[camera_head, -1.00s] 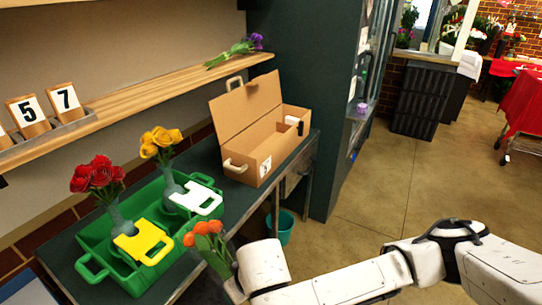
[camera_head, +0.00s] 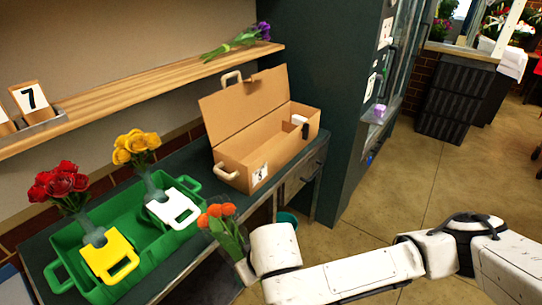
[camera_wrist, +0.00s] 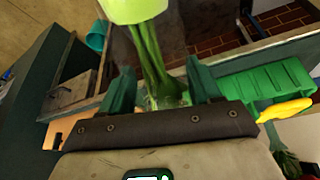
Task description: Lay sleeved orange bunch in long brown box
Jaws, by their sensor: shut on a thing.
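The orange bunch (camera_head: 222,222) is at the end of my arm, in front of the table edge, with its blooms up. In the wrist view its green stems (camera_wrist: 150,55) run between the two fingers of my gripper (camera_wrist: 160,92), which is shut on them. A pale green sleeve (camera_wrist: 135,9) shows at the top of that view. The long brown box (camera_head: 246,165) stands on the table with its lid open and tilted back, a tag on its front end. Its visible floor is bare apart from a small white and dark item at the far end.
A green crate (camera_head: 62,262) left of the box holds red flowers (camera_head: 60,186) and yellow flowers (camera_head: 136,148) in vases, with yellow and white tags. Purple flowers (camera_head: 240,40) lie on the wooden shelf (camera_head: 130,88). A teal bucket (camera_head: 289,217) is below the table.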

